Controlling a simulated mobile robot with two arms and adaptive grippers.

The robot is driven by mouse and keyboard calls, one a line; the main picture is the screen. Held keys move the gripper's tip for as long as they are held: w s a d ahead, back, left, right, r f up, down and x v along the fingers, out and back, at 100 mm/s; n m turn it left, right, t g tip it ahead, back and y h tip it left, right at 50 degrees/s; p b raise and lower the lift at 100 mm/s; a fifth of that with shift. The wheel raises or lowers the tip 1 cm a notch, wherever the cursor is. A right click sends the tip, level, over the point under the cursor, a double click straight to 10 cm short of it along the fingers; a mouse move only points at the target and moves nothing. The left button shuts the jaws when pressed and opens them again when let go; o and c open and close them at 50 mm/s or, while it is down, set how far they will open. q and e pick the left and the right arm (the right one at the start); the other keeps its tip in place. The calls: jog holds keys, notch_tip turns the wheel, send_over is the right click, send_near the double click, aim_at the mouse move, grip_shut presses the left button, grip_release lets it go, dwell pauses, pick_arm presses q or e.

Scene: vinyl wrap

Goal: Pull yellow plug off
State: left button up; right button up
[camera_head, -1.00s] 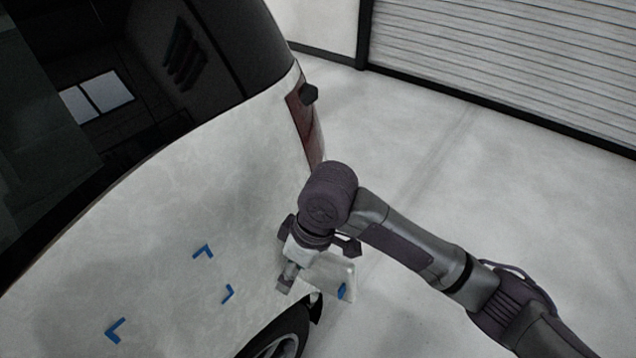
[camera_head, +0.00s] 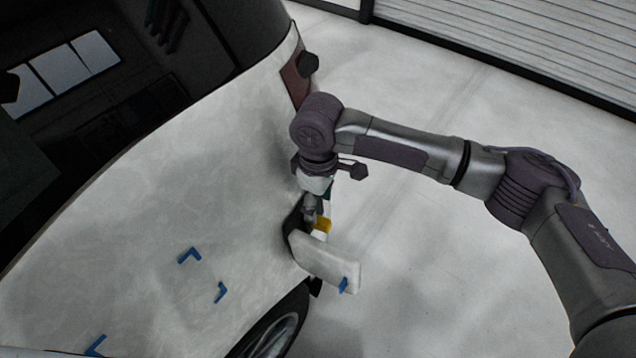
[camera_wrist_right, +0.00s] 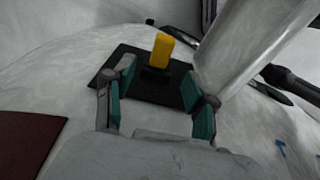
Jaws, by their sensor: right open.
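The yellow plug (camera_head: 323,225) shows at the car's side, by the dark fuel recess (camera_head: 294,222) and above the open white flap (camera_head: 330,262). My right gripper (camera_head: 315,212) is close to the plug, and partly hides the recess. In the right wrist view, the yellow plug (camera_wrist_right: 162,52) stands out from the black recess (camera_wrist_right: 135,83). The two teal fingers of my right gripper (camera_wrist_right: 158,92) are spread wide, with the plug ahead of the gap between them. Nothing is held. My left gripper is not in view.
The white car body (camera_head: 190,200) fills the left side, with a wheel (camera_head: 275,330) below the flap. Blue tape marks (camera_head: 189,255) are on the panel. The flap (camera_wrist_right: 245,45) juts out close beside one finger. Open floor (camera_head: 460,270) lies to the right.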

aim_at(324, 221)
notch_tip(324, 221, down, 5)
jog(key=shift+f, duration=0.55)
jog(key=c, duration=0.5)
grip_shut()
pick_arm(q)
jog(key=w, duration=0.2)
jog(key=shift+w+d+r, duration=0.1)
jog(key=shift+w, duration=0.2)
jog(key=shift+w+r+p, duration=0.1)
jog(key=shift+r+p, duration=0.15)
jog(key=shift+p, duration=0.05)
pick_arm(e)
jog(key=shift+d, duration=0.1)
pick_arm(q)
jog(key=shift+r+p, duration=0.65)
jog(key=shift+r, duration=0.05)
pick_arm(e)
jog(key=shift+s+d+r, duration=0.1)
jog(key=shift+s+d, duration=0.2)
jog(key=shift+d, duration=0.2)
